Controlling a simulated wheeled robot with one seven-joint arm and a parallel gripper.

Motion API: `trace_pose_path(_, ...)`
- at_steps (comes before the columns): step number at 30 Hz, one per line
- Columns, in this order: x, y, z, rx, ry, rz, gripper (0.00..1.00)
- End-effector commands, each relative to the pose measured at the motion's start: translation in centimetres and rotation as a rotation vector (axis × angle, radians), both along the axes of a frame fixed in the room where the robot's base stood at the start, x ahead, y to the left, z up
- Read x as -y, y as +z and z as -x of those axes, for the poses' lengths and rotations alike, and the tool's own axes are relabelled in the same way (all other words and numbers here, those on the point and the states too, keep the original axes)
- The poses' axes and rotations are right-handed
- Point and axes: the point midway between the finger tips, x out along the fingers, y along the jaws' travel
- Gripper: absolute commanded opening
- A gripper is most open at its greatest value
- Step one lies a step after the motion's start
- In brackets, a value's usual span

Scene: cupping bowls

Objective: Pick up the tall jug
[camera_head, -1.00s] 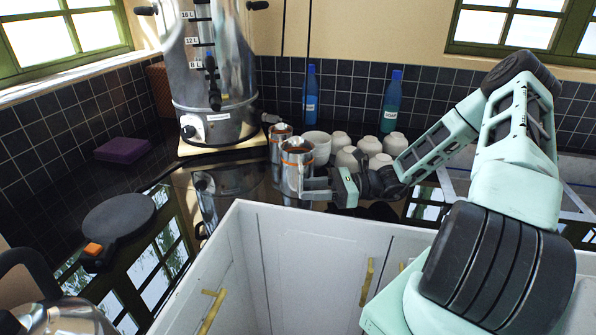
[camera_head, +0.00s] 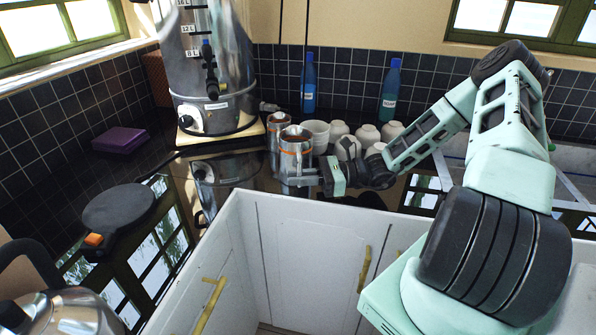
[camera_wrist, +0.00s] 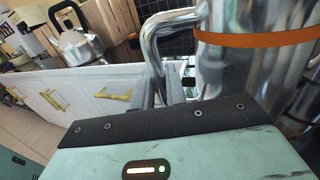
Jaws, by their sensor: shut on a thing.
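The tall jug (camera_head: 295,152) is a shiny metal jug with an orange band, standing upright on the dark counter near its front edge. It fills the right of the wrist view (camera_wrist: 250,75), with its curved metal handle (camera_wrist: 152,48) toward the left. My gripper (camera_head: 302,179) is low at the jug's near right side in the head view. In the wrist view its fingers (camera_wrist: 168,95) are shut on the lower part of the handle. The fingertips are partly hidden, and I see no clear gap under the jug.
A second metal jug (camera_head: 279,130) stands close behind. White bowls and cups (camera_head: 338,131) crowd the right, near my wrist. Blue bottles (camera_head: 309,85) stand at the wall. A large urn (camera_head: 212,80) is to the left. The counter left of the jug is mostly clear.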

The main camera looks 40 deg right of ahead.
Motion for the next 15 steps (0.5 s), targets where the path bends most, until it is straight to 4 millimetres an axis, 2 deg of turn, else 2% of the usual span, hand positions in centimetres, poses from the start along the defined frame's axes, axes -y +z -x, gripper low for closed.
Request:
trace_pose_path(8,0.0,2.8,0.0,0.006,0.002,0.002,0.00)
trace_pose_path(15,0.0,7.3,0.0,0.006,0.001,0.004,0.00)
